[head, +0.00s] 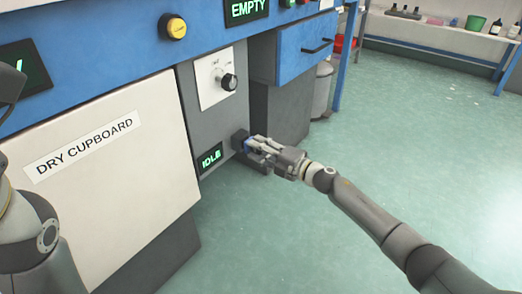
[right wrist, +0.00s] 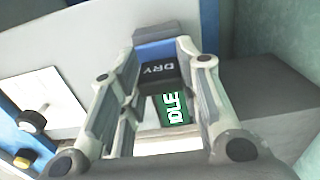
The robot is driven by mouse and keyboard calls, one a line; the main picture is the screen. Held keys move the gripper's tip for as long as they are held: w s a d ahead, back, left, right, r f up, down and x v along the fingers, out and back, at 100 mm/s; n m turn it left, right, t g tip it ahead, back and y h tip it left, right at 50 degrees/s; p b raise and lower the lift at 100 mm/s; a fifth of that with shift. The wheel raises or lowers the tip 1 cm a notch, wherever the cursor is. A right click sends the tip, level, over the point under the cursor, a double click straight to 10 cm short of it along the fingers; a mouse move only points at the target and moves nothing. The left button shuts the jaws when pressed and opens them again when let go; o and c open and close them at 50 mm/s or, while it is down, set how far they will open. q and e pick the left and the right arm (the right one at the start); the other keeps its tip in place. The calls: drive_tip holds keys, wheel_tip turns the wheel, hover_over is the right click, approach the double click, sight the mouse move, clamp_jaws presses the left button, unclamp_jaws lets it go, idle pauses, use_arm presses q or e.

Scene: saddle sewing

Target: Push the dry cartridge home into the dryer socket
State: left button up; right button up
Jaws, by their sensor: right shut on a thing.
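The dry cartridge (right wrist: 155,48) shows as a blue block with a dark part lettered DRY, between the fingers of my right gripper (right wrist: 160,62) in the right wrist view. In the head view my right gripper (head: 253,146) is shut on it, and only a little blue shows at the fingertips. A dark block, which looks like the dryer socket (head: 239,138), stands out from the grey panel right at the fingertips. The fingers hide how deep the cartridge sits. My left arm shows at the left edge, but its gripper does not.
The IDLE display (head: 211,159) and a dial (head: 229,82) are on the panel near the socket. The dry cupboard door (head: 105,165) is at left. A blue drawer (head: 305,48) overhangs dark units at right. The green floor to the right is open.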

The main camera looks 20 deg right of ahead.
drive_tip(key=shift+w+a, duration=0.4)
drive_tip(key=shift+w, duration=0.1)
drive_tip(key=o, duration=1.2)
drive_tip(key=shift+s+d, duration=0.15)
drive_tip(key=v, duration=1.1)
drive_tip(key=shift+s+d, duration=0.15)
drive_tip(key=shift+s, duration=0.1)
